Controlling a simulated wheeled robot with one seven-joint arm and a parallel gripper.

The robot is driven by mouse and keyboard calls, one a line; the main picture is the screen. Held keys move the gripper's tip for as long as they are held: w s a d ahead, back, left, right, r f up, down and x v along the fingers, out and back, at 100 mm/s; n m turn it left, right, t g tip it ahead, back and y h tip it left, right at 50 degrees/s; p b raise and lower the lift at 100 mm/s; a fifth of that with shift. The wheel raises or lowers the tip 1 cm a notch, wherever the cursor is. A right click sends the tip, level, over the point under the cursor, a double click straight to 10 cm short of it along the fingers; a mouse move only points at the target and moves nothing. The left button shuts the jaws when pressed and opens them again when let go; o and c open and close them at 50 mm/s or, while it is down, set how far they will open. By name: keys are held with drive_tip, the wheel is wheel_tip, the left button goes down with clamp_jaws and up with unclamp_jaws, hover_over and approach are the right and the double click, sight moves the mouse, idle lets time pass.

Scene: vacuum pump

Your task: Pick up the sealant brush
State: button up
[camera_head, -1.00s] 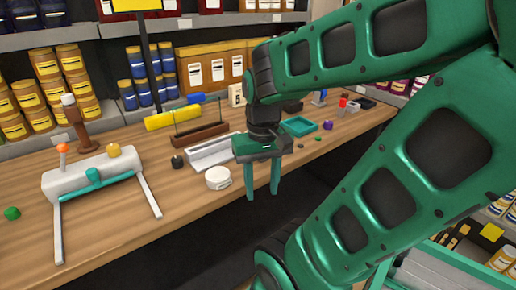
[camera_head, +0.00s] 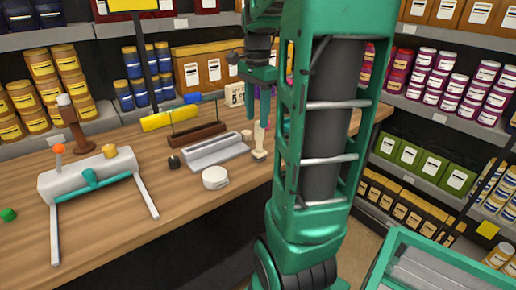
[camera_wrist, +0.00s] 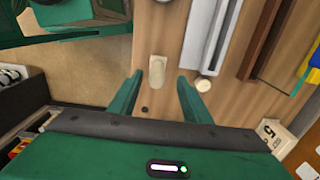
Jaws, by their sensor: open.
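A small cream-coloured object (camera_head: 259,143), which looks like the sealant brush, is on the wooden workbench near its front edge. It also shows in the wrist view (camera_wrist: 157,72), ahead of and between the two fingertips. My gripper (camera_head: 258,118) is open and empty, its green fingers pointing down above and behind the brush in the head view. In the wrist view, my gripper (camera_wrist: 160,80) has one finger on each side of the brush. The fingers look apart from it.
A grey metal tray (camera_head: 215,150) and a white round tin (camera_head: 215,178) stand left of the brush. A small round light piece (camera_wrist: 203,84) lies close to the right finger. A clamp-like fixture (camera_head: 90,180) stands at the left. The bench edge is close.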

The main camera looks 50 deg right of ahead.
sight(259, 138)
drive_tip(key=shift+s+d+f, duration=0.1)
drive_tip(key=shift+s+f, duration=0.05)
drive_tip(key=shift+f, duration=2)
drive_tip(key=shift+s+d+f, duration=0.1)
drive_tip(key=shift+s+f, duration=0.05)
drive_tip(key=shift+f, duration=2)
clamp_jaws()
